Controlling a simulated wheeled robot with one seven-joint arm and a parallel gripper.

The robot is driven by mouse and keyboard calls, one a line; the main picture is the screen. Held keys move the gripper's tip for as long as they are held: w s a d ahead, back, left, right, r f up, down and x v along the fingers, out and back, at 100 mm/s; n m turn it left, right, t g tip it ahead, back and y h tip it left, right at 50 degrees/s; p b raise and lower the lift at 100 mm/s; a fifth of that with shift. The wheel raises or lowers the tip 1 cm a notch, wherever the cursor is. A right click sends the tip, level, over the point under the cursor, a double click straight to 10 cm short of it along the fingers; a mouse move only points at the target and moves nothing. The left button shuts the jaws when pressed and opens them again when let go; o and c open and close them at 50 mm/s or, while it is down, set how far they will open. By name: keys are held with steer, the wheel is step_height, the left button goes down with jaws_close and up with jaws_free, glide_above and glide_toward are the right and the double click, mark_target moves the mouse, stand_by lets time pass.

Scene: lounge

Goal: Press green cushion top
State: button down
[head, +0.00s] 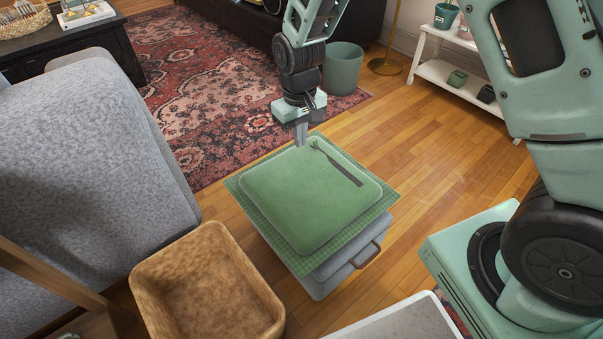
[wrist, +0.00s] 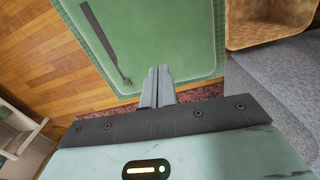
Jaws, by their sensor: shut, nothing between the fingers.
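The green cushion (head: 300,200) lies flat on a green checked cloth (head: 378,207) on top of a grey storage ottoman with a brown handle. In the wrist view the cushion (wrist: 165,35) fills the top middle. My gripper (head: 300,143) is shut and empty, pointing down over the cushion's far edge. It also shows in the wrist view (wrist: 158,72), with the fingertips together over the cushion's edge. I cannot tell whether the tips touch the cushion.
A tan basket (head: 207,285) stands front left of the ottoman. A grey sofa (head: 85,180) is at the left. A green bin (head: 343,68) and a white shelf (head: 455,75) stand at the back. The wooden floor right of the ottoman is clear.

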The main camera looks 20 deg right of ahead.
mark_target(301, 182)
steer(key=shift+w+d+n, duration=0.1)
steer(key=shift+n, duration=0.4)
step_height(301, 182, down, 14)
steer(key=b, duration=0.5)
steer(key=shift+b, duration=0.3)
steer(key=shift+f, duration=1.4)
step_height(301, 182, up, 14)
steer(key=p, duration=0.7)
steer(key=shift+r, duration=0.25)
